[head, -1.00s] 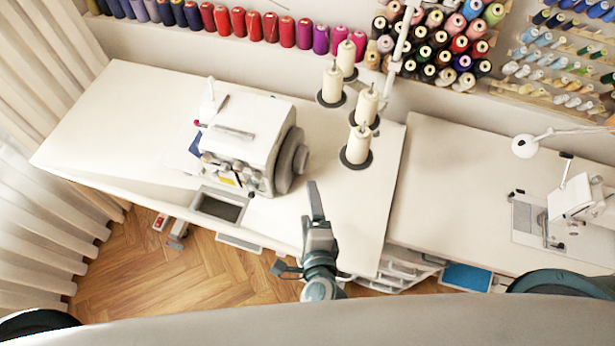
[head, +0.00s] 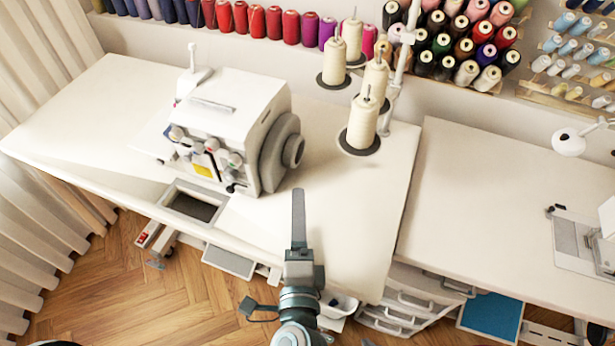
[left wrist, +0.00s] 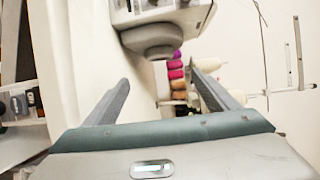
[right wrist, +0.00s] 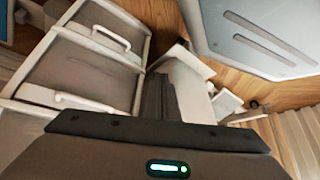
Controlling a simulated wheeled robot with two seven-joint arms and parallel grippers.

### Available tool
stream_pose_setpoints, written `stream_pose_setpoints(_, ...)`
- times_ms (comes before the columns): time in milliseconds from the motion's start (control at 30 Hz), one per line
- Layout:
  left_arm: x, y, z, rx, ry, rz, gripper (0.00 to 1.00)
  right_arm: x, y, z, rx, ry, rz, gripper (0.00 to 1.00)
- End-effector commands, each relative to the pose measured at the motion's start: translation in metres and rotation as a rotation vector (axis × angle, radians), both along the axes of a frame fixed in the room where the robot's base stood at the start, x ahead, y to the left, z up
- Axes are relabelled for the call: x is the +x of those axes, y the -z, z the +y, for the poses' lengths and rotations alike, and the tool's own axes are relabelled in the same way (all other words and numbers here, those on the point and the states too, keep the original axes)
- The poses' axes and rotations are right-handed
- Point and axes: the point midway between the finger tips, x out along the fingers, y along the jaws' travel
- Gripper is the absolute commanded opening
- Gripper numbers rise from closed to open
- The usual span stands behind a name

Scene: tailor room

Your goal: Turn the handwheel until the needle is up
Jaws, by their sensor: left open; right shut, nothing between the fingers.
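The white sewing machine (head: 228,125) stands on the left table. Its grey handwheel (head: 283,152) faces right. The needle cannot be made out. In the left wrist view my left gripper (left wrist: 165,95) is open and empty, with the handwheel (left wrist: 152,42) ahead at the top, not between the fingers. In the right wrist view my right gripper (right wrist: 165,95) is shut and empty, with white drawers to its left.
Cream thread cones (head: 361,120) stand right of the machine. White drawers (head: 410,305) and a small white bin (head: 338,304) are below the table's front edge. A second table (head: 480,200) is at the right. The tabletop between handwheel and right edge is mostly clear.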

Motion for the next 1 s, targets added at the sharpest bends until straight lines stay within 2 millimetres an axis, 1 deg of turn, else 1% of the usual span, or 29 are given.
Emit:
stream_pose_setpoints(33, 0.0, 0.009, 0.003, -0.005, -0.001, -0.011, 0.8, 0.006, 0.01, 0.003, 0.006, 0.0, -0.015, 0.0)
stream_pose_setpoints(200, -0.001, 0.008, 0.008, -0.015, -0.005, -0.031, 0.8, 0.017, 0.009, 0.007, 0.014, 0.0, -0.044, 0.0)
stream_pose_setpoints(667, 0.0, 0.006, 0.009, -0.016, -0.005, -0.033, 0.8, 0.019, 0.006, 0.008, 0.016, 0.0, -0.05, 0.0)
stream_pose_setpoints(867, 0.01, 0.006, 0.009, -0.015, -0.005, -0.035, 0.8, 0.019, 0.004, 0.009, 0.019, -0.001, -0.061, 0.0)
stream_pose_setpoints(1000, 0.026, 0.006, 0.011, -0.015, -0.006, -0.036, 0.8, 0.021, 0.0, 0.011, 0.025, -0.004, -0.08, 0.0)
